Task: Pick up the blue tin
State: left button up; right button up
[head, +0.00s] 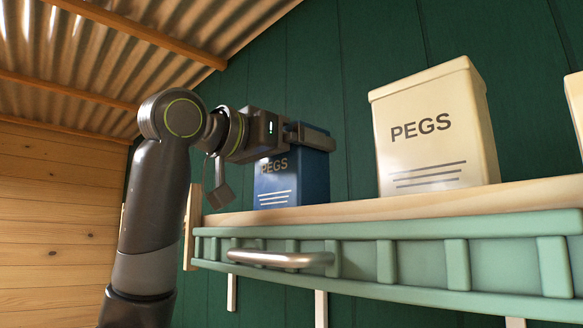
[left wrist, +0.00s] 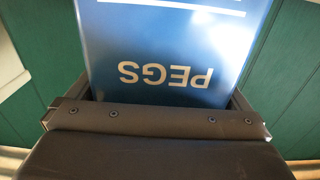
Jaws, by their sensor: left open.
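The blue tin (head: 291,183), a box with white "PEGS" lettering and white lines, stands upright on the wooden shelf in the head view. My left gripper (head: 302,137) is at its upper part and hides some of its top and front. In the left wrist view the blue tin (left wrist: 165,45) appears upside down, its face close in front of the palm. The open jaws lie on either side of it there. Whether either finger touches it I cannot tell. My right gripper is in neither view.
A cream "PEGS" tin (head: 432,128) stands to the right on the same wooden shelf (head: 400,208), with another cream tin (head: 575,100) at the right edge. A green slatted rail (head: 410,262) with a metal handle (head: 281,258) runs below the shelf front. A green wall is behind.

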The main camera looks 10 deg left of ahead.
pick_arm(q)
jog(key=shift+s, duration=0.1)
jog(key=shift+a, duration=0.1)
jog(key=shift+c, duration=1)
jog(key=c, duration=1.2)
jog(key=shift+r, duration=0.15)
jog(key=shift+c, duration=0.4)
jog(key=shift+r, duration=0.1)
jog(key=shift+r, duration=4.85)
